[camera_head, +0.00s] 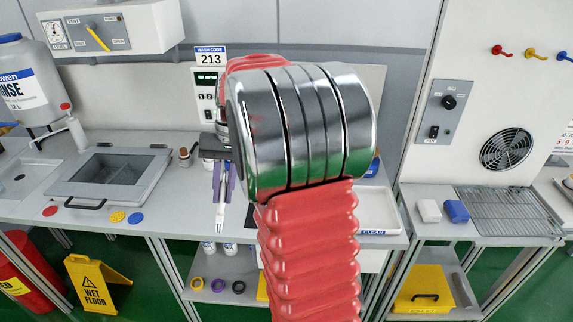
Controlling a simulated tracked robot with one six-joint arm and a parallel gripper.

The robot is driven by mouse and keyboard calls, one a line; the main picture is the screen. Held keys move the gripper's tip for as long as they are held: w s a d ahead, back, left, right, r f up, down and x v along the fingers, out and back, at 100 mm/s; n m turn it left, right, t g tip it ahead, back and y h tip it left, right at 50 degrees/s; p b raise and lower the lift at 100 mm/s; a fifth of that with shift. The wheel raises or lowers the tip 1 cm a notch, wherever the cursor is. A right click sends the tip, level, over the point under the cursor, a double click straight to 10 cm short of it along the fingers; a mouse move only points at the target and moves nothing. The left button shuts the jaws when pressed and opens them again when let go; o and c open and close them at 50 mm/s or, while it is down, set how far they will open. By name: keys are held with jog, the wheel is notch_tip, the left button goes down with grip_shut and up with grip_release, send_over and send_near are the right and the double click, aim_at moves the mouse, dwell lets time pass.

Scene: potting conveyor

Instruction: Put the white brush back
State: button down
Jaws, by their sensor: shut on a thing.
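My gripper (224,187) has purple fingers and shows partly, left of my large red and chrome arm, which hides much of it. It is over the bench in front of the wash-code panel. It is shut on a slim, pale thing that looks like the white brush (221,214), which hangs downward between the fingers. The upper part of the brush is hidden by the gripper. I cannot tell whether its lower end touches anything.
A lidded basin (108,172) is on the bench at left. A tray marked CLEAN (378,231) is partly hidden behind my arm. A white block (429,210) and a blue block (456,211) sit beside a wire rack (505,212). Coloured hooks (531,53) are on the right wall.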

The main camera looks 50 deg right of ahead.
jog(key=w+a+f+n, duration=0.2)
jog(key=w+a+f, duration=0.1)
jog(key=a, duration=0.3)
jog(key=w+a+f+n+g, duration=0.1)
jog(key=w+a+f+n, duration=0.1)
jog(key=w+a+f, duration=0.2)
jog(key=w+a+f+n, duration=0.3)
jog(key=a+f, duration=0.2)
jog(key=a, duration=0.3)
jog(key=shift+w+a+f+g+h, duration=0.25)
jog(key=shift+w+g+h, duration=0.1)
jog(key=shift+g+h, duration=0.05)
